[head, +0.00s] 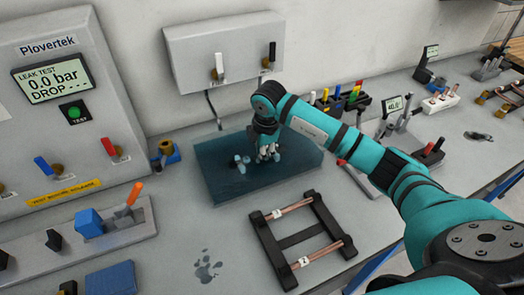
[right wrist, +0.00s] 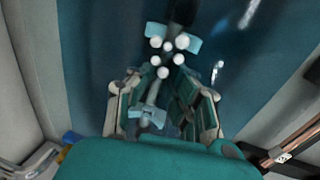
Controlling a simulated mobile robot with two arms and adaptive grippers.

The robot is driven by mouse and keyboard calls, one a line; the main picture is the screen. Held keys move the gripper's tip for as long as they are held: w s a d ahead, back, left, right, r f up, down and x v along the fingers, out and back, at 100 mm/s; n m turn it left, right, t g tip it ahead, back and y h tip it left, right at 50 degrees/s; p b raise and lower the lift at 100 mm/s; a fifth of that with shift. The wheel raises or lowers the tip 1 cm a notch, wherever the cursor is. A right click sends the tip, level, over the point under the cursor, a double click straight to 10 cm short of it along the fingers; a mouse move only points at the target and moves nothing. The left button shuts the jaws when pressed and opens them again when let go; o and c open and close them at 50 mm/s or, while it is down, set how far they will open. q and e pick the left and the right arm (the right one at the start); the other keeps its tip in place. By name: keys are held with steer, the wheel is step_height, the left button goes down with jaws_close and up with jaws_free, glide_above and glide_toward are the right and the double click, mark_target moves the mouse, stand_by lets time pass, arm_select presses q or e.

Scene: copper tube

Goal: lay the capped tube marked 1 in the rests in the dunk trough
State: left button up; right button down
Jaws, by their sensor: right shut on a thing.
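My right gripper (head: 266,156) reaches down into the dark blue dunk trough (head: 213,193). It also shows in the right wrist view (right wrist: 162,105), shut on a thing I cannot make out. Pale blue pieces (head: 240,162) lie in the trough left of the gripper. In the right wrist view, a pale blue piece (right wrist: 147,118) and a cluster of white round spots (right wrist: 167,46) lie by the fingers. Two copper tubes with white tags, a far one (head: 294,207) and a near one (head: 322,255), lie on a black rack; I cannot read the tags surely. My left gripper is out of view.
The black rack (head: 266,240) stands in front of the trough. The leak-test panel (head: 30,125) is at left, and a grey strip with blue and orange parts (head: 135,225) lies below it. A switch box (head: 190,50) hangs behind. Small holders and tools fill the bench at right.

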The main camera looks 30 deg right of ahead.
steer(key=c, duration=1.2)
jaws_free()
steer(key=r, duration=0.4)
steer(key=s+r, duration=0.1)
steer(key=r, duration=0.3)
steer(key=s+r, duration=0.1)
steer(key=r, duration=0.2)
steer(key=shift+s+r, duration=0.1)
steer(key=shift+r, duration=0.3)
